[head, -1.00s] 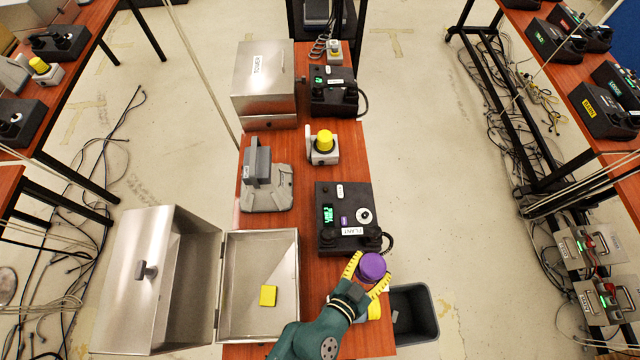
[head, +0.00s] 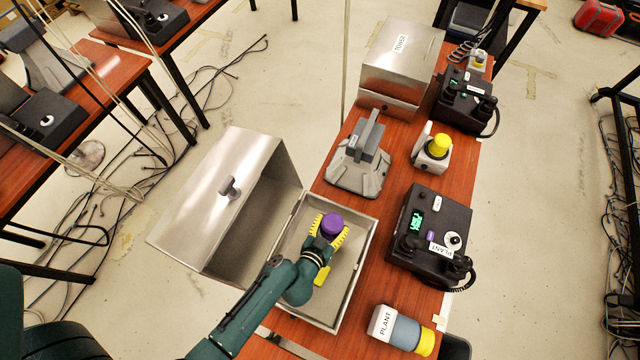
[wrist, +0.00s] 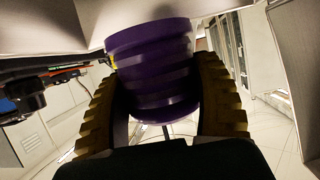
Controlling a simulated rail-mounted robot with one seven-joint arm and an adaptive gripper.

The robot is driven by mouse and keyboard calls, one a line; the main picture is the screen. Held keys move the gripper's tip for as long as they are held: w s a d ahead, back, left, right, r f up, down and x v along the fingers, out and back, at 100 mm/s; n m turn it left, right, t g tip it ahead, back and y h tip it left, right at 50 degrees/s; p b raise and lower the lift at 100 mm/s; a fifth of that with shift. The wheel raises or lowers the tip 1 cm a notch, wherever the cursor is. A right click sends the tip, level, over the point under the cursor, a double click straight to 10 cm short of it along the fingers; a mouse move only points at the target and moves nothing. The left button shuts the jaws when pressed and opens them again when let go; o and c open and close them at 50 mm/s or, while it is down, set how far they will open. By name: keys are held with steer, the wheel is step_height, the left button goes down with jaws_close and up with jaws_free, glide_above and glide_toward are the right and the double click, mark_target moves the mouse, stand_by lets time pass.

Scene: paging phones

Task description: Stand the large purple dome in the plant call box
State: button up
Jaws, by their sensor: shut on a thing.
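The large purple dome (head: 332,222) is between the yellow fingers of my gripper (head: 329,236), over the open metal box (head: 362,262). The dome fills the middle of the wrist view (wrist: 152,75), with a ridged yellow finger on each side. The gripper is shut on it. The box's lid (head: 218,200) stands open to the left. I see no label on this box; it is beside the phone marked PLANT (head: 430,235). Whether the dome touches the box floor cannot be told.
A yellow piece (head: 321,275) lies in the open box. A PLANT-labelled beacon with a yellow end (head: 405,330) is at the front right. A grey cradle (head: 362,160), a yellow-domed beacon (head: 434,152) and a closed TOWER box (head: 402,62) stand behind.

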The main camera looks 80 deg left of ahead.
steer(key=shift+n+g+y, duration=0.3)
steer(key=shift+n+g, duration=0.1)
steer(key=s+a+f, duration=0.1)
steer(key=s+a+f+b, duration=0.1)
steer(key=shift+s+a, duration=0.1)
steer(key=shift+s, duration=0.2)
step_height(320, 180, down, 10)
steer(key=b, duration=0.7)
steer(key=shift+r+b, duration=0.1)
steer(key=shift+b, duration=0.25)
steer(key=o, duration=1.2)
steer(key=shift+r, duration=0.1)
steer(key=shift+r+p, duration=0.25)
steer(key=shift+p, duration=0.1)
steer(key=v, duration=0.3)
steer(key=b+v, duration=0.1)
steer(key=v, duration=0.3)
steer(key=shift+f, duration=0.25)
steer(key=shift+s+d+r, duration=0.15)
steer(key=shift+d+r, duration=0.05)
